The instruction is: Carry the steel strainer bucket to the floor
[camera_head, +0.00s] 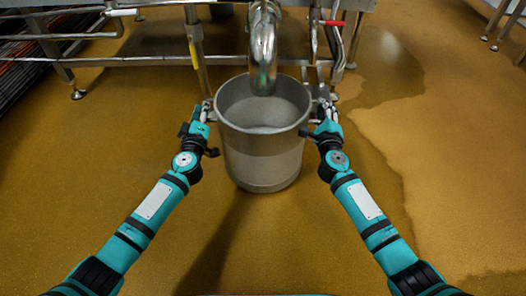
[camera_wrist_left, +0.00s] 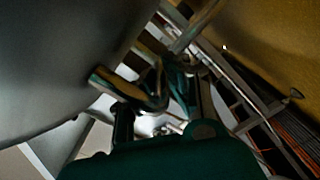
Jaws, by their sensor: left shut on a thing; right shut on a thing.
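The steel strainer bucket (camera_head: 262,160) is upright in the middle of the head view, below the end of a steel pipe. My left gripper (camera_head: 206,110) is shut at the bucket's left side near the rim, on what looks like its side handle. My right gripper (camera_head: 326,110) is shut at the opposite side at the same height. In the left wrist view the bucket's wall (camera_wrist_left: 60,60) fills the left side, with my left gripper's fingers (camera_wrist_left: 150,97) close against it. I cannot tell whether the bucket's base touches the floor (camera_head: 130,150).
The curved steel pipe (camera_head: 263,50) hangs over the bucket's far rim. A steel frame with legs (camera_head: 194,45) and a red-handled valve (camera_head: 331,23) stands just behind. A rack (camera_head: 28,50) is at the far left. The floor in front and at both sides is clear.

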